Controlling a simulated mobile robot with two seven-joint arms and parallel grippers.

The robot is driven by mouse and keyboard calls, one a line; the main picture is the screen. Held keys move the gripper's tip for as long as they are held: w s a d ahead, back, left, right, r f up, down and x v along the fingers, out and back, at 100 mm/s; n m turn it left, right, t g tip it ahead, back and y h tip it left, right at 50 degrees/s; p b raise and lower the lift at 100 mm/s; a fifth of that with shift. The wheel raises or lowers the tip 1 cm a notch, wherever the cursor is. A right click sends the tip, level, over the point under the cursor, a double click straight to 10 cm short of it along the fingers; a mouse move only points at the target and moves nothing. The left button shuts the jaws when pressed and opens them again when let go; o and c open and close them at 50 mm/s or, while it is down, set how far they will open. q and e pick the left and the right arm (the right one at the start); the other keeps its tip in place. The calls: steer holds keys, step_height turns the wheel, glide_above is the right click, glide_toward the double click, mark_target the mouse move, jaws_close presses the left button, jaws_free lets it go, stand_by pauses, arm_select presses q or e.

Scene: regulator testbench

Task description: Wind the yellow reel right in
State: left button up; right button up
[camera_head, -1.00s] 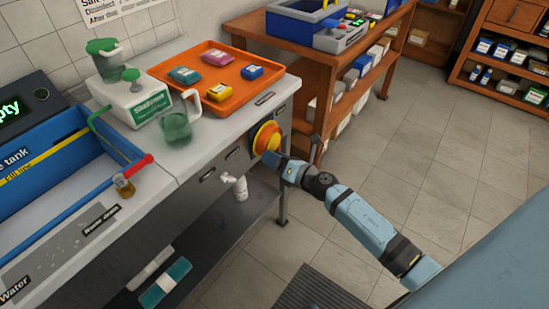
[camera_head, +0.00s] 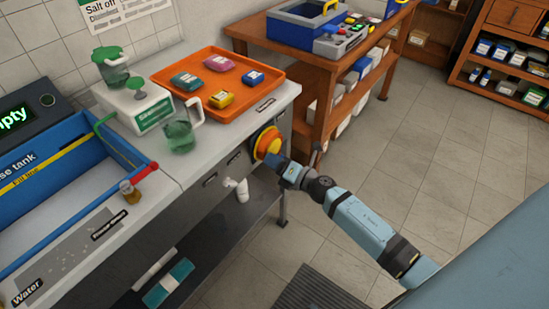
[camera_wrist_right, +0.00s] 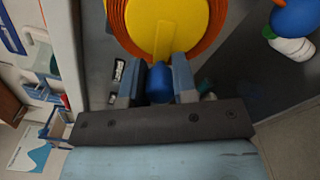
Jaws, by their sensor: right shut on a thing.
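The yellow reel (camera_head: 266,142), with an orange rim, is mounted on the front face of the bench near its right end. In the right wrist view the reel's yellow face (camera_wrist_right: 165,28) fills the top middle, with a blue knob (camera_wrist_right: 159,82) in front of its lower part. My right gripper (camera_wrist_right: 158,85) is shut on this blue knob, one finger on each side. In the head view my right gripper (camera_head: 277,162) is at the reel's lower right, and the knob is mostly hidden by it. My left gripper is not in view.
An orange tray (camera_head: 262,105) with several small coloured packs lies on the bench top above the reel. A green jug (camera_head: 181,137) stands left of it. The floor (camera_head: 430,170) at right is clear.

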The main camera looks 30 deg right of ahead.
steer(key=shift+r+m+p, duration=0.45)
steer(key=shift+m+p, duration=0.55)
steer(key=shift+m, duration=0.1)
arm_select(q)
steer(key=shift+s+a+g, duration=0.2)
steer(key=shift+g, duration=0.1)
arm_select(e)
steer(key=shift+m, duration=0.3)
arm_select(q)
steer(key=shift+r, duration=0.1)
arm_select(e)
steer(key=o, duration=0.9)
steer(key=v, duration=1.3)
steer(key=shift+s+d, duration=0.15)
steer(key=shift+s, duration=0.25)
